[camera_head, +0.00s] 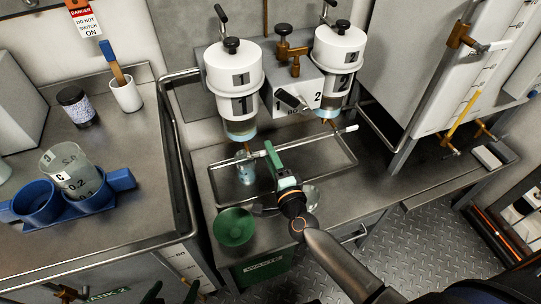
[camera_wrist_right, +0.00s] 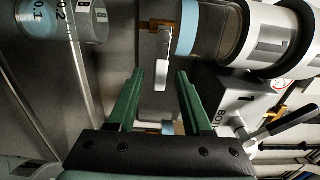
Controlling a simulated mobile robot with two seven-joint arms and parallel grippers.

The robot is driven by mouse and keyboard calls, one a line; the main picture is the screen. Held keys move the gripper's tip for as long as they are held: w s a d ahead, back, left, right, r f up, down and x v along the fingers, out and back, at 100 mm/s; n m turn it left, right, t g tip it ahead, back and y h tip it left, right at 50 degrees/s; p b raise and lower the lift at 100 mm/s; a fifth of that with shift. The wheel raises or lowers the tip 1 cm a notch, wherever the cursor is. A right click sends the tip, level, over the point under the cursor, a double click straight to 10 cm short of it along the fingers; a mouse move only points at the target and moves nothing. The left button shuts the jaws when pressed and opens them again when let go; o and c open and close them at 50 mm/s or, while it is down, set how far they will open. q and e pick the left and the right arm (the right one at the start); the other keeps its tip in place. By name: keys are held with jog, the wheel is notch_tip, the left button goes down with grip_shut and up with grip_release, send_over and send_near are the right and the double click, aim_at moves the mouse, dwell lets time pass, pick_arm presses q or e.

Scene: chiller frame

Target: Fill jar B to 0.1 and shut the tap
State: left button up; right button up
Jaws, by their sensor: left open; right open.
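Jar B (camera_head: 246,173) stands in the metal tray under canister 1 (camera_head: 232,90). In the right wrist view jar B (camera_wrist_right: 88,22) shows light blue in its lower part, around the 0.1 mark; the exact level is unclear. Canister 1's brass tap (camera_wrist_right: 172,27) has a white lever (camera_wrist_right: 162,72) sticking out sideways. My right gripper (camera_wrist_right: 155,75) is open, its green fingers on either side of the lever's end, apparently not gripping it. In the head view my right gripper (camera_head: 272,154) is beside the lever. My left gripper (camera_head: 172,290) is open at the bottom edge, partly cut off.
Jar C (camera_head: 70,172) sits in a blue holder (camera_head: 122,180) on the left bench. Canister 2 (camera_head: 338,60) has its own white lever (camera_head: 348,129). A green bowl (camera_head: 235,227) stands left of my right wrist, above the waste bin (camera_head: 263,268). The tray (camera_head: 330,172) has free room at right.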

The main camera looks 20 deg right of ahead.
grip_shut()
dwell(0.5)
jog(key=n+p, duration=0.1)
jog(key=r+n+p, duration=0.1)
jog(key=n+p, duration=0.2)
jog(key=shift+a+r, duration=0.2)
jog(key=shift+r, duration=0.15)
grip_release()
